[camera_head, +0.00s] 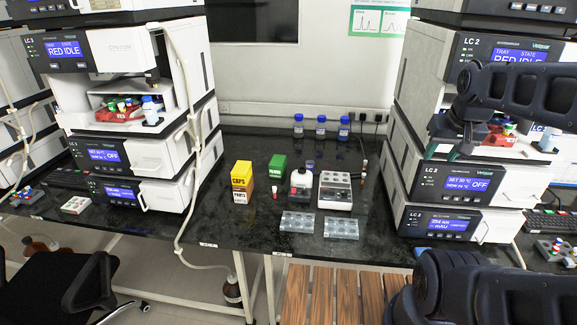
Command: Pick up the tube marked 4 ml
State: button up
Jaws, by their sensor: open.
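No marking of 4 ml can be read at this size, so I cannot tell which vessel is the 4 ml tube. A small tube with a red cap (275,192) stands on the dark bench right of the yellow box. A white block with round wells (335,191) stands right of the bench's middle. Two clear racks, a left one (297,222) and a right one (341,229), lie in front of it. My gripper (450,151) hangs at the end of my black arm at the right, in front of the right instrument stack. It is open and appears empty, well away from the racks.
Blue-capped bottles (321,127) line the back. Instrument stacks flank both sides, left (140,160) and right (440,180).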

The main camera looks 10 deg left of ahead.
jog(key=shift+w, duration=0.1)
jog(key=w+a+n+g, duration=0.1)
jog(key=w+a+n, duration=0.45)
jog(key=w, duration=0.75)
jog(key=n+g, duration=0.4)
jog(key=n, duration=0.4)
send_over(275, 187)
notch_tip(275, 187, down, 33)
jog(key=f, duration=0.4)
jog(key=shift+s+d+f, duration=0.25)
jog(key=shift+d+f, duration=0.05)
jog(key=shift+d, duration=0.1)
jog(key=shift+w+a+f, duration=0.1)
jog(key=shift+a+f, duration=0.15)
jog(key=shift+f, duration=1.05)
jog(key=shift+w+a+f, duration=0.1)
jog(key=shift+a+f, duration=0.1)
jog(key=shift+f, duration=1.1)
grip_shut()
